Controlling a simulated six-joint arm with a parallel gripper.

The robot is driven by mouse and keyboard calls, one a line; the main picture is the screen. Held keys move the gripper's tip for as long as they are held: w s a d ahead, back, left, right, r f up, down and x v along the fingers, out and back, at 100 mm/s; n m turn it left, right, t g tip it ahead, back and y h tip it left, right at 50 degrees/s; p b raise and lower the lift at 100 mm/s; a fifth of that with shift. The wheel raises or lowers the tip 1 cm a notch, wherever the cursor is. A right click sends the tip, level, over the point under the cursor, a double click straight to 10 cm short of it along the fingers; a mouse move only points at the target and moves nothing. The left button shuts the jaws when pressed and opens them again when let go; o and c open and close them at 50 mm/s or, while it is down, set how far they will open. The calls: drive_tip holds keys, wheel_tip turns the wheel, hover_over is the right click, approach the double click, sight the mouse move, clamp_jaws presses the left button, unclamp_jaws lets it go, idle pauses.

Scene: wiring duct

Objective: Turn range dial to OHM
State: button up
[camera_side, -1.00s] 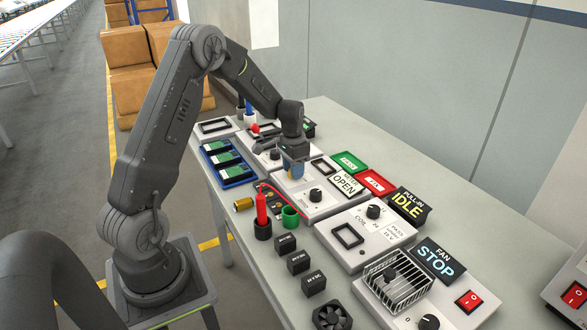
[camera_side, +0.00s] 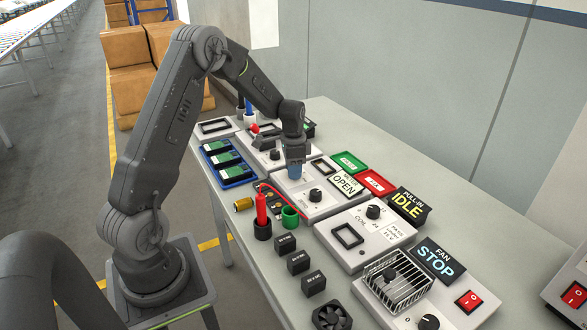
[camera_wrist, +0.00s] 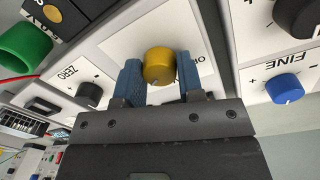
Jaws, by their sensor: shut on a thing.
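The range dial (camera_wrist: 159,66) is a yellow knob on a white panel in the wrist view. My gripper (camera_wrist: 160,72) has its two blue fingers on either side of the knob, shut on it. Printed letters sit just right of the right finger, upside down and partly covered, so I cannot read the whole word. In the side view my gripper (camera_side: 294,172) points down at the panel behind the black zero knob (camera_side: 315,195). The dial is hidden there by the fingers.
A blue FINE knob (camera_wrist: 285,88) is on the panel to the right in the wrist view. A green socket (camera_wrist: 25,45) is at the left.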

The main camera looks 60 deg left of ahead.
drive_tip(key=o, duration=0.9)
drive_tip(key=shift+r, duration=0.1)
drive_tip(key=r, duration=1.3)
drive_tip(key=shift+w+a+r, duration=0.1)
drive_tip(key=shift+a+r, duration=0.25)
